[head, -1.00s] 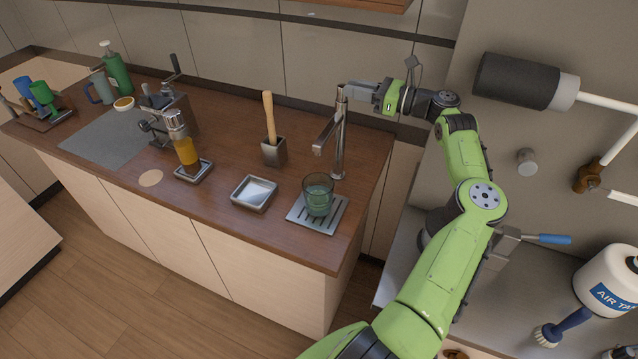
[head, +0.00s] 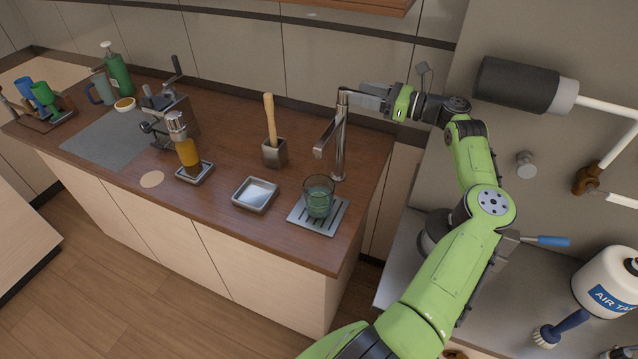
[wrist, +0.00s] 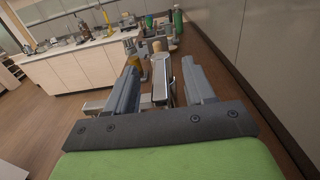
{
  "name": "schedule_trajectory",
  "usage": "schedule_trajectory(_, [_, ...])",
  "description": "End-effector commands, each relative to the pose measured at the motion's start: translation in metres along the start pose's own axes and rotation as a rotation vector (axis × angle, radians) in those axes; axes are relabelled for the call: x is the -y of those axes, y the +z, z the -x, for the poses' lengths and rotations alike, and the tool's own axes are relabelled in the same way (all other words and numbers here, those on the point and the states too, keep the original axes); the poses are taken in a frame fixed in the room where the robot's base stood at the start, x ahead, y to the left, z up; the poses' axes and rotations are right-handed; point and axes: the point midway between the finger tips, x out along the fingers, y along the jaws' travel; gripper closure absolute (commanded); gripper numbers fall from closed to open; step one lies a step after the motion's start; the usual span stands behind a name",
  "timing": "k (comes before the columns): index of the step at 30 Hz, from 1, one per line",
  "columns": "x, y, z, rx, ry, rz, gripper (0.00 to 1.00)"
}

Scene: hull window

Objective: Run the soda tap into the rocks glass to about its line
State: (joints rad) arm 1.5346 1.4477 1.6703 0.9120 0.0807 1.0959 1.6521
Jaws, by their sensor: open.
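The soda tap (head: 340,140) is a chrome column with a spout reaching toward the front left, at the counter's right end. The rocks glass (head: 319,197) stands upright on the slotted drip tray (head: 331,219), below and a little right of the spout's end. It looks bluish-green; I cannot tell its liquid level or see its line. My gripper (head: 362,99) is open, beside the top of the tap on its right. In the wrist view my gripper (wrist: 150,88) has its two fingers apart, with the tap (wrist: 161,80) showing between them. Whether a finger touches the tap is unclear.
The wall is close behind. A dark cylinder (head: 517,84) juts out at right.

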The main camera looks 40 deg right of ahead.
Motion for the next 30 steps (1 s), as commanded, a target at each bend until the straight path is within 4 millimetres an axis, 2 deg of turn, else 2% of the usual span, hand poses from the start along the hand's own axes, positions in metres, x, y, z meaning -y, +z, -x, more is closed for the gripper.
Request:
schedule_trajectory(14, [0.0, 0.002, 0.043, 0.0, 0.0, -0.001, 0.46])
schedule_trajectory(30, [0.0, 0.0, 0.044, -0.002, 0.0, 0.001, 0.46])
